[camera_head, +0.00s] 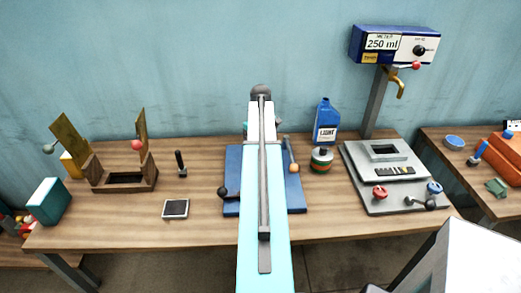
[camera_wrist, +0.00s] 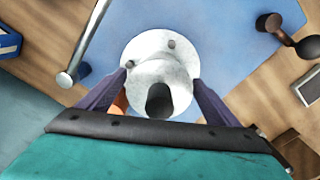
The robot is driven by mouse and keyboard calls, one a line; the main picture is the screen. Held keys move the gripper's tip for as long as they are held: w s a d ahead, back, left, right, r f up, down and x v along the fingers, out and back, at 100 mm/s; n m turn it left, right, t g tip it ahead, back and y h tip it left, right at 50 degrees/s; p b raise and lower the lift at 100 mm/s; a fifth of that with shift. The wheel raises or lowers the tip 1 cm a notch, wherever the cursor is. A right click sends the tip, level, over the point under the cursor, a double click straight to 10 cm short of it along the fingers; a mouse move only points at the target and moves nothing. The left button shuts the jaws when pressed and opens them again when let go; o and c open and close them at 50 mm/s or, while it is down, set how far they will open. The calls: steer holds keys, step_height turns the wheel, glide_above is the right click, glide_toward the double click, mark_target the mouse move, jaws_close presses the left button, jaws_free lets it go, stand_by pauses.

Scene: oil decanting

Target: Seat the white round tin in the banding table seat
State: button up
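My gripper (camera_wrist: 160,76) shows in the wrist view, with its two dark fingers against opposite sides of the white round tin (camera_wrist: 178,78). The tin has a dark rounded opening on its near face. Behind it is a pale round disc with small dark studs (camera_wrist: 150,44), over the blue base of the banding table (camera_wrist: 225,30). I cannot tell whether the tin touches the disc or is held above it. In the head view my arm hides the tin, the seat and the fingertips. The blue base (camera_head: 232,165) shows on both sides of the arm.
A black-knobbed crank (camera_head: 224,192) and an orange-knobbed lever (camera_head: 294,168) flank my arm. A small dark-topped pad (camera_head: 176,208) lies left.

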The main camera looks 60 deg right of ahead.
steer(key=shift+r, duration=0.25)
step_height(320, 180, up, 10)
steer(key=b, duration=0.2)
steer(key=shift+r+b, duration=0.2)
steer(key=shift+b, duration=0.1)
steer(key=shift+r, duration=0.7)
stand_by(0.8)
